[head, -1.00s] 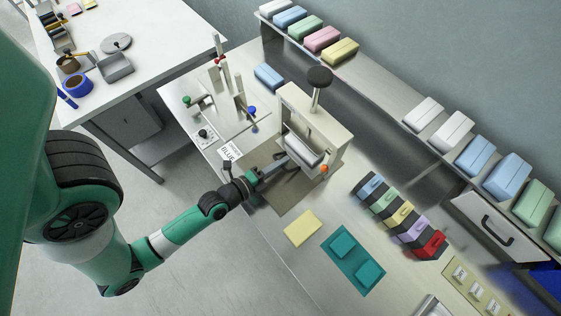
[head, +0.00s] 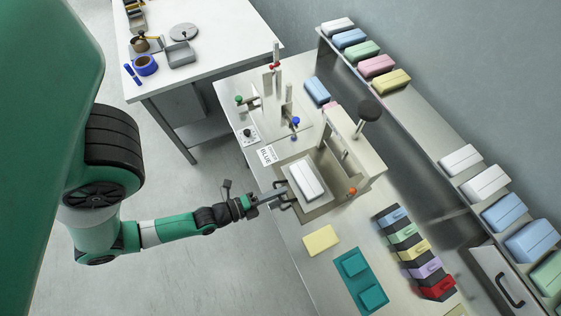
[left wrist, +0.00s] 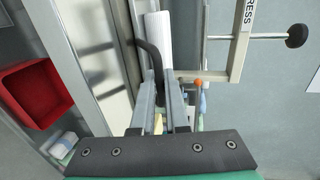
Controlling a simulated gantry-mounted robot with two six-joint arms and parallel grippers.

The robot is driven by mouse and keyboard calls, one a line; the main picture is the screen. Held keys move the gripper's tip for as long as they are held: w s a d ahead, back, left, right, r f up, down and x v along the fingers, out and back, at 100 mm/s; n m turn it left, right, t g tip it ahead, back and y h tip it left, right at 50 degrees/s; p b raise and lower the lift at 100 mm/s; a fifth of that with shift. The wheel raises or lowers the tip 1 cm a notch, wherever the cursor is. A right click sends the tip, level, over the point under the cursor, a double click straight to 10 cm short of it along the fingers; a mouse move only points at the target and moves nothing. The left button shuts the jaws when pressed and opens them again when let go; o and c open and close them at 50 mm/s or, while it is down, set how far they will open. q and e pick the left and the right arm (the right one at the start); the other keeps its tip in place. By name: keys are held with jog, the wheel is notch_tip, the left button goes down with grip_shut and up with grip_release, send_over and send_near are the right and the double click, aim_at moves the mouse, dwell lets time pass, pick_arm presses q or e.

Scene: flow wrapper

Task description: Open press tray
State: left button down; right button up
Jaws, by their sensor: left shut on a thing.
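The beige press (head: 358,150) stands on the steel table, with a black knob on top and an orange knob at its side. Its tray (head: 319,203) is slid out to the front left, clear of the press frame for most of its length. A white block (head: 308,179) lies on the tray. My left gripper (head: 282,195) is at the tray's front edge, shut on the dark tray handle (left wrist: 148,58). In the left wrist view, the handle runs up from between the fingers (left wrist: 160,95). My right gripper is out of view.
A yellow pad (head: 321,240) and a teal mat (head: 360,282) with teal blocks lie in front of the press. Several coloured drawers (head: 417,254) stand to the right. A fixture with coloured knobs (head: 273,104) stands behind. A red bin (left wrist: 34,92) shows in the left wrist view.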

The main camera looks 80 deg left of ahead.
pick_arm(q)
jog(key=c, duration=0.9)
grip_release()
jog(key=shift+s, duration=0.15)
jog(key=v, duration=1.1)
jog(key=shift+s, duration=0.15)
